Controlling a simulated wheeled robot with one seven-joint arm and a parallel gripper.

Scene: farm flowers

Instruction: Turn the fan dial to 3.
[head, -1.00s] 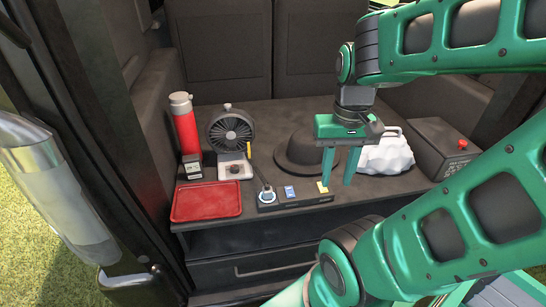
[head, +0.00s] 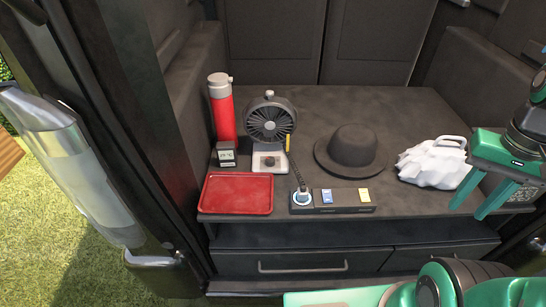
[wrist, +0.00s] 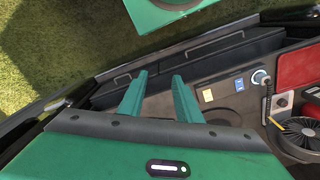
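The fan (head: 269,121) stands upright on the dark shelf, with a round grille and a light base. Its dial (head: 270,162) is a small dark knob on the front of the base; its setting is too small to read. In the wrist view the fan (wrist: 300,132) is at the lower right edge. My gripper (head: 482,207) is at the right of the head view, well away from the fan. In the wrist view my gripper (wrist: 158,92) has its two green fingers apart with nothing between them.
A red bottle (head: 222,112) and small dark box (head: 226,154) stand left of the fan. A red tray (head: 237,194) lies in front, beside a power strip (head: 332,206) with a plugged-in cord. A black hat (head: 350,152) and white bag (head: 432,165) sit to the right.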

